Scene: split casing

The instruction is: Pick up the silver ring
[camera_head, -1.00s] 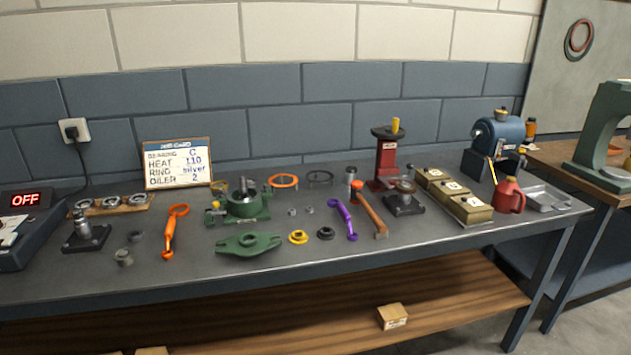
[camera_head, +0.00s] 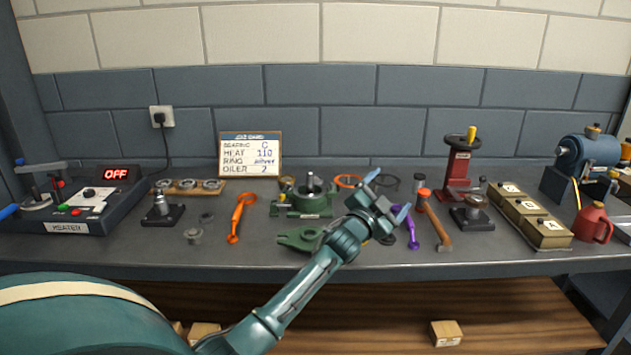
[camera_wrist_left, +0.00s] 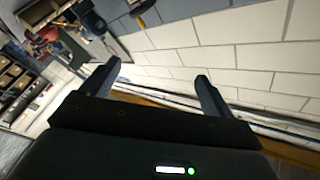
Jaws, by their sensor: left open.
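A thin grey ring (camera_head: 391,183), the only silver-like ring I can make out, lies at the back of the workbench, right of an orange ring (camera_head: 347,181). My left gripper (camera_head: 387,195) is in front of it in the head view and partly hides it. The gripper appears raised above the bench; its distance from the ring is unclear. In the left wrist view, the left gripper's (camera_wrist_left: 156,80) two fingers are wide apart with nothing between them, and the ring does not show. A board (camera_head: 250,155) against the wall reads "RING silver". My right gripper is not in view.
A green casing (camera_head: 302,203) and casing half (camera_head: 298,238) are near my left forearm. An orange wrench (camera_head: 238,217), purple wrench (camera_head: 413,232), hammer (camera_head: 437,225) and red press (camera_head: 460,172) stand or lie around. A heater (camera_head: 85,208) shows OFF. The bench's front strip is mostly clear.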

